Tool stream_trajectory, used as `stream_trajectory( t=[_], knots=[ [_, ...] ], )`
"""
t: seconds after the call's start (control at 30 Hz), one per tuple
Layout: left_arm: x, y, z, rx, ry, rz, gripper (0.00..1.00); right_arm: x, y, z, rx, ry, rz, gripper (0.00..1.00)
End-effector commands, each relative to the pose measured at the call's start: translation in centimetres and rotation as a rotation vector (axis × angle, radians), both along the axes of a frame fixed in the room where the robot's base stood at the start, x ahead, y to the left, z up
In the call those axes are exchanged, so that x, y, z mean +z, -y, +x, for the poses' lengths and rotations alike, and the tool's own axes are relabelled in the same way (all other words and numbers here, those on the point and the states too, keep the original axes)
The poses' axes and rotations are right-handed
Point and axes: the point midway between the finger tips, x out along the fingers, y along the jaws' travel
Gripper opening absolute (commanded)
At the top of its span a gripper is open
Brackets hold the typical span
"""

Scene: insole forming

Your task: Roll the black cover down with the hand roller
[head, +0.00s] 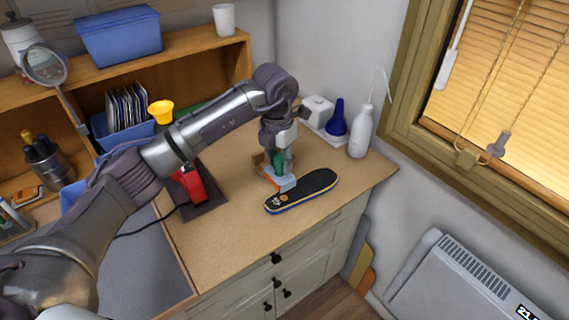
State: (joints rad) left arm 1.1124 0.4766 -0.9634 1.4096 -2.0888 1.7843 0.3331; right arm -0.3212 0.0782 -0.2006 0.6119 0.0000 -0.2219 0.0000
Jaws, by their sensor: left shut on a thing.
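The black cover (314,187) lies on an insole with a blue and yellowish edge, slanting across the wooden worktop. A small orange round mark and pale print show near its left end. My left gripper (279,158) points down above that left end and is shut on the hand roller (284,184). The roller shows a green part between the fingers and a light blue and reddish part below. Its lower end is at the cover's left part; whether it presses on it I cannot tell. My right gripper is not in view.
A white bottle (361,132) and a blue cone-shaped bottle (337,118) stand behind the cover. A red device (188,184) on a dark base stands to the left, partly behind my left arm. The worktop (240,235) in front is clear up to its edge.

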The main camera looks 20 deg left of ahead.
Motion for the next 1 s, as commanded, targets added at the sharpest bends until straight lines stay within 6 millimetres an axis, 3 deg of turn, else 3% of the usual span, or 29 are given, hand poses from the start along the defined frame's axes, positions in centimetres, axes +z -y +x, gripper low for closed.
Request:
stream_trajectory(
  t=[0.23, 0.43, 0.73, 1.0],
  knots=[
    [-0.4, -0.2, 0.2, 0.008, 0.000, 0.000, 0.02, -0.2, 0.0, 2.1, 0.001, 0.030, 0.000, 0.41],
    [-2.0, -0.2, 0.2, 0.008, -0.001, 0.001, 0.02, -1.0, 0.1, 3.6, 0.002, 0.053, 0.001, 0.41],
    [-4.9, -0.2, 0.2, 0.007, 0.000, -0.001, 0.02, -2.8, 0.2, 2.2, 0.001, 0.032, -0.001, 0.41],
    [-5.6, -0.2, 0.2, 0.006, 0.001, 0.000, 0.02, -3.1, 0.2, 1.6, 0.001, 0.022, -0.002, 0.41]
  ],
)
